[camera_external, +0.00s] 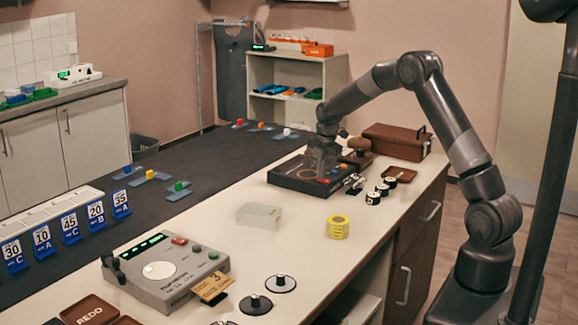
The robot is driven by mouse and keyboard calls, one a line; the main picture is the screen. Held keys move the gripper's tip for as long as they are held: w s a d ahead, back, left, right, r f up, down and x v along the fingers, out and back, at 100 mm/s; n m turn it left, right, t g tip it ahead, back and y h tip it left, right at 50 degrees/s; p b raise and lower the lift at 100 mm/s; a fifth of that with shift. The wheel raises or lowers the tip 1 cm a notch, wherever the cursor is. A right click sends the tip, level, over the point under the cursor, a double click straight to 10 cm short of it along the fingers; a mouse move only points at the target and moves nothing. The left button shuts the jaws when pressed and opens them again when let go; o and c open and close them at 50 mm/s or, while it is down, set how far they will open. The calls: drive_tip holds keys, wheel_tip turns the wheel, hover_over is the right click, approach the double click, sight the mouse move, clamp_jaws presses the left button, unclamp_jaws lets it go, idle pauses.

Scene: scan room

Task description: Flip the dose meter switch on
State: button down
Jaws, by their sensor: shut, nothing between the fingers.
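My gripper (322,174) is shut and empty. It points down over the right part of a flat black box (285,181) on the long white counter. The box has a ring marking on top and a small red part close to my fingertips. I cannot tell whether the fingers touch it. No label reads clearly as dose meter, and I cannot make out a switch or its position. A grey console (170,290) with a green display, a round dial and buttons stands at the counter's near left.
Small black-and-white items (374,197) stand right of the box. A brown case (397,141) is behind them. A yellow tape roll (338,227) and a clear block (259,215) lie in front. Numbered blue cards (71,226) line the left. The counter between is partly clear.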

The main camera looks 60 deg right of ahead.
drive_tip(key=shift+w+f, duration=0.15)
drive_tip(key=shift+f, duration=0.1)
drive_tip(key=shift+s, duration=0.2)
drive_tip(key=shift+s+r, duration=0.15)
drive_tip(key=shift+s, duration=0.55)
drive_tip(key=shift+r, duration=0.1)
wheel_tip(320, 180, up, 14)
drive_tip(key=s, duration=0.2)
drive_tip(key=shift+w, duration=0.1)
